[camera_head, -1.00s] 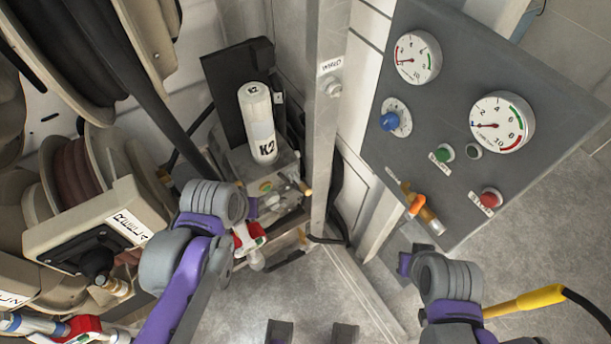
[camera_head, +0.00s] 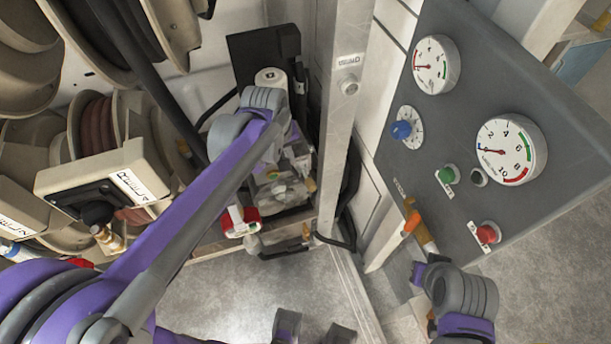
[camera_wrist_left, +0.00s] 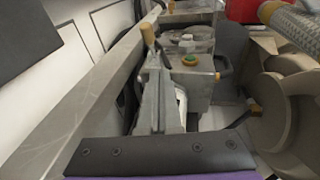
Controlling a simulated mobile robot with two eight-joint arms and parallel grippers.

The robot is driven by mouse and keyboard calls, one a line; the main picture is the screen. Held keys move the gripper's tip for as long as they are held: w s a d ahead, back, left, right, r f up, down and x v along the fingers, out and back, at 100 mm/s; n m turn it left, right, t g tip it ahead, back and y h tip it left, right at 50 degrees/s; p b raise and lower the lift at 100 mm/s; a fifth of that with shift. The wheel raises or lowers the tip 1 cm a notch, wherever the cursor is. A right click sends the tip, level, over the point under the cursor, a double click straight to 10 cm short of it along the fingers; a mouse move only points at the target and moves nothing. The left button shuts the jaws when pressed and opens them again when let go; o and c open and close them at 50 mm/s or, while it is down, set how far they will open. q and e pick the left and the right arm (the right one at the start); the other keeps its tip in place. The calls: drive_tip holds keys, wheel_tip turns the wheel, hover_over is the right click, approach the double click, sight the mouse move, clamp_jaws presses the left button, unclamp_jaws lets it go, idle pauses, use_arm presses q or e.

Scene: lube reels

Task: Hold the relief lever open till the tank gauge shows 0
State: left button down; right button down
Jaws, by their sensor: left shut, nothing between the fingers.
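An orange-handled lever (camera_head: 412,221) on a brass fitting sticks out of the lower left edge of the grey panel (camera_head: 455,130). My right gripper (camera_head: 419,273) is just below it; whether its jaws are open is unclear. The panel carries a smaller upper gauge (camera_head: 435,65) and a larger lower gauge (camera_head: 512,150); both needles sit toward the left, low-number side. I cannot read which is the tank gauge. My left gripper (camera_wrist_left: 160,100) is shut and empty over the pump unit (camera_wrist_left: 192,58), beside a yellow-tipped lever (camera_wrist_left: 147,33). My left wrist hides much of the unit in the head view.
A metal post (camera_head: 335,120) stands between the pump unit and the panel. Hose reels (camera_head: 95,125) fill the left side. The panel has a blue knob (camera_head: 401,130), a green button (camera_head: 445,175) and a red button (camera_head: 487,234). Grey floor is clear in front.

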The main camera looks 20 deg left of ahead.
use_arm(q)
approach(306, 182)
drive_tip(key=w+a+f, duration=0.1)
drive_tip(key=a+f, duration=0.1)
drive_tip(key=f, duration=0.1)
drive_tip(key=d+f, duration=0.1)
drive_tip(key=d+f+b, duration=0.1)
drive_tip(key=shift+w+d+f, duration=0.15)
drive_tip(key=shift+w+f, duration=0.2)
idle(0.5)
drive_tip(key=shift+s+d+f+t+b, duration=0.1)
drive_tip(key=shift+s+f+t+b, duration=0.1)
drive_tip(key=shift+s+t+b, duration=0.15)
